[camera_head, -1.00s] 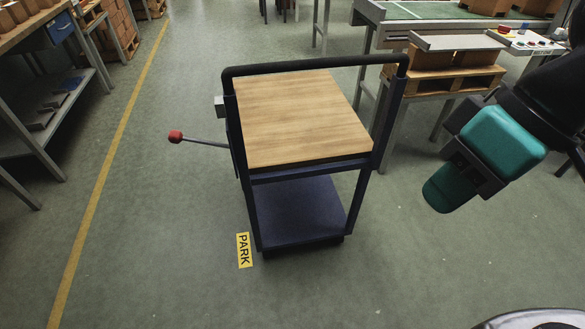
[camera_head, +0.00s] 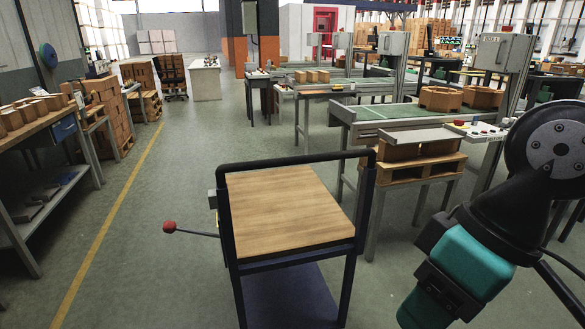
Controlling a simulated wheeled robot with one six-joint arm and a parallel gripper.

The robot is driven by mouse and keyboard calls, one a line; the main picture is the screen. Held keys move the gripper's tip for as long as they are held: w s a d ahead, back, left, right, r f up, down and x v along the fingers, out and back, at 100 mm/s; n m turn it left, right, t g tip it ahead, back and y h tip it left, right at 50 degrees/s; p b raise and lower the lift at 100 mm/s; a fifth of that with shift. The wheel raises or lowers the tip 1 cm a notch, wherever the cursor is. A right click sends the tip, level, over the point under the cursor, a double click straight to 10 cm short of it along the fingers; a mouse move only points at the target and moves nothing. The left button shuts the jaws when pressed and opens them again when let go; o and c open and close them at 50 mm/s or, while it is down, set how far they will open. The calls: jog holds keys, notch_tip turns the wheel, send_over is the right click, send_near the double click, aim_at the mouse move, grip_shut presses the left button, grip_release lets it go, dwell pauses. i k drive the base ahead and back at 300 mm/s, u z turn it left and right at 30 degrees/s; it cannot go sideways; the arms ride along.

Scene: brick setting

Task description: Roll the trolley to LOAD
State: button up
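The trolley (camera_head: 285,210) stands in front of me, with a wooden top, a dark blue frame and lower shelf, and a black push bar (camera_head: 295,160) across its near top. A lever with a red knob (camera_head: 169,227) sticks out from its left side. My arm is at the right, apart from the trolley. Its teal and black parts point down to the lower edge, and my gripper's fingertips do not show. No LOAD marking can be made out in this view.
A yellow floor line (camera_head: 118,220) runs along the left, beside a workbench (camera_head: 40,140) with bricks. A stand with pallets (camera_head: 420,160) is close on the trolley's right. Conveyor tables stand behind it. The floor beyond the trolley on the left is open.

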aim_at(271, 223)
jog(key=k, duration=1.05)
jog(key=u, duration=0.55)
jog(key=i, duration=0.7)
jog(key=u, duration=0.5)
jog(key=i, duration=0.7)
jog(key=z, duration=0.75)
jog(key=i, duration=0.65)
jog(key=z, duration=0.5)
